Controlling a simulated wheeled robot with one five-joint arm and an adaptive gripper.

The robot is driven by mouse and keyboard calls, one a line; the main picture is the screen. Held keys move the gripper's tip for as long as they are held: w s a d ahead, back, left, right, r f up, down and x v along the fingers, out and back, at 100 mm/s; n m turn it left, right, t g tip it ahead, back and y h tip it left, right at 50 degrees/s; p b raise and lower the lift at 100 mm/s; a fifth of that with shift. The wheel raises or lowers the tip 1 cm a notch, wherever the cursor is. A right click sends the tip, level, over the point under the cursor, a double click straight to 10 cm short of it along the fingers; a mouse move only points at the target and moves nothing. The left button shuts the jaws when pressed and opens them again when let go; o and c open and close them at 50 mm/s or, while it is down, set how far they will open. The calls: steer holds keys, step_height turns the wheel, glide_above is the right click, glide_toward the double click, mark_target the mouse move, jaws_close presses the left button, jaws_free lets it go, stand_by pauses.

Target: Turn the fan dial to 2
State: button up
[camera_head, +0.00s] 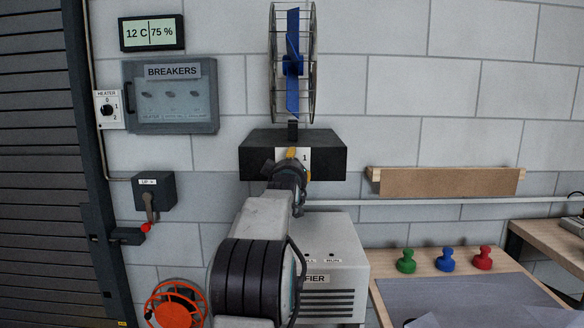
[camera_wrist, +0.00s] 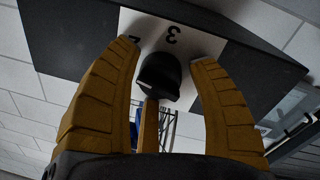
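The fan dial is a black knob (camera_wrist: 160,77) on a white plate (camera_wrist: 190,42) in the wrist view. A 3 and a partly covered 2 show on the plate, turned over in this view. My gripper (camera_wrist: 166,54) has its yellow fingers spread on either side of the knob, with small gaps showing. I cannot tell which number the knob points to. In the head view my gripper (camera_head: 291,154) is in front of the plate (camera_head: 306,160) and hides the knob; a 1 shows at its right. The plate is on a black box (camera_head: 328,160) under the blue-bladed fan (camera_head: 292,75).
A breaker panel (camera_head: 170,97) and a heater dial (camera_head: 107,110) are on the wall at left. A grey cabinet (camera_head: 345,265) stands below the fan box. A wooden ledge (camera_head: 445,181) and a table with green, blue and red knobbed pieces (camera_head: 445,260) are at right.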

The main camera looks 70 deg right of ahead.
steer(key=c, duration=0.9)
steer(key=shift+f+m+b, duration=0.15)
steer(key=shift+m+b, duration=0.25)
steer(key=shift+b, duration=0.55)
steer(key=shift+c, duration=0.2)
steer(key=shift+m+b, duration=0.4)
steer(key=shift+r+m, duration=0.3)
steer(key=shift+m, duration=0.5)
steer(key=o, duration=1.2)
steer(key=shift+f, duration=0.1)
steer(key=v, duration=1.2)
